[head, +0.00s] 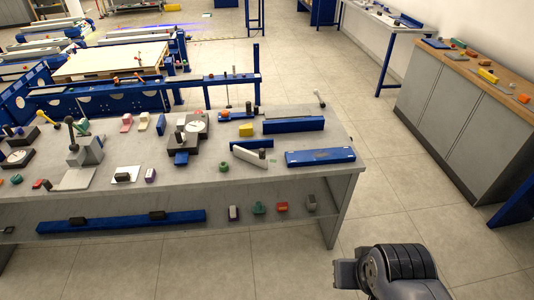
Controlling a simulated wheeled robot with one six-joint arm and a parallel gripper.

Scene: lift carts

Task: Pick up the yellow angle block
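A small yellow block (246,130) sits on the grey workbench, towards its back right, beside a blue bar. A paler yellow block (144,121) stands further left on the same bench, next to a pink one. Another yellow piece (488,75) lies on the wooden-topped cabinet at the right. The view is too small to tell which of these is an angle block. A dark part of my arm shows at the bottom right, apart from the bench. My gripper's fingers are not in view.
The grey workbench (335,170) carries blue bars (294,125), a blue tray (320,157), a tilted pale bar (249,156), dial-like devices and several small blocks. Its lower shelf holds more parts. Open tiled floor (385,185) lies between bench and cabinet (455,110). Blue-framed conveyors stand behind.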

